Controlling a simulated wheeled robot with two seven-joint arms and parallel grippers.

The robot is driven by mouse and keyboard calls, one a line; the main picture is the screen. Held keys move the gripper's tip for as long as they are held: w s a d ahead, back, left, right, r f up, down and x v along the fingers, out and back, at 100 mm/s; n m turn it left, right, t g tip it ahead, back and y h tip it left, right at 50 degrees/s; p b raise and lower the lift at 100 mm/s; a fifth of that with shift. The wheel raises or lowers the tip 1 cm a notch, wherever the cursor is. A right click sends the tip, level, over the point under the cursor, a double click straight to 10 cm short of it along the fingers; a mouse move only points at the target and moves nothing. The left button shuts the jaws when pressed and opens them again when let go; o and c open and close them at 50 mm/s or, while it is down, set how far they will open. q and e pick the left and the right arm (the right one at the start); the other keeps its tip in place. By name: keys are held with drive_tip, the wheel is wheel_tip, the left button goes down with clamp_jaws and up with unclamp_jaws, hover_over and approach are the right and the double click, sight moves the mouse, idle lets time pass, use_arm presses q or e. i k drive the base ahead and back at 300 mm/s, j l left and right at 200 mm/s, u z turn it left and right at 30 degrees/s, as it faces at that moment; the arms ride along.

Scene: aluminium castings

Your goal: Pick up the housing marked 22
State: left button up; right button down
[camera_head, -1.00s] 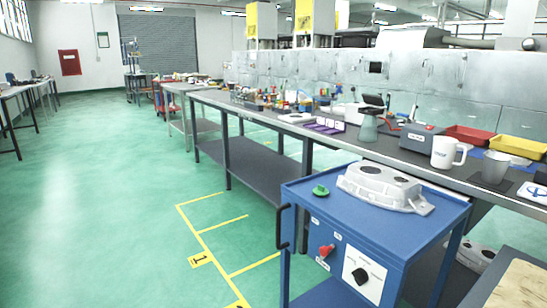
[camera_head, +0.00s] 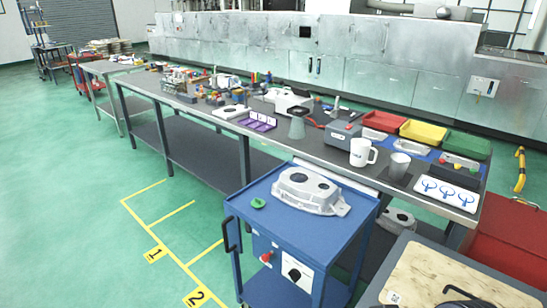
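A grey cast aluminium housing (camera_head: 308,190) with two dark round openings on top sits on top of the blue cart (camera_head: 262,222). No number can be read on it. A second, similar grey casting (camera_head: 398,219) shows partly behind the cart's right side, lower down, and the cart hides part of it. Its marking cannot be read either. Neither of my grippers can be made out in the head view.
A green knob (camera_head: 258,203) lies on the cart's left part. The long workbench (camera_head: 325,152) behind carries a white mug (camera_head: 362,153), a metal cup (camera_head: 399,165) and coloured trays. A wooden board (camera_head: 450,275) is at the lower right. Green floor at left is clear, with yellow lines.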

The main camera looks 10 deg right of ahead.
sight(302, 189)
drive_tip(key=i+l+u, duration=0.15)
drive_tip(key=i, duration=0.4)
drive_tip(key=i+l+u, duration=0.1)
drive_tip(key=i+l, duration=0.15)
drive_tip(key=i, duration=0.3)
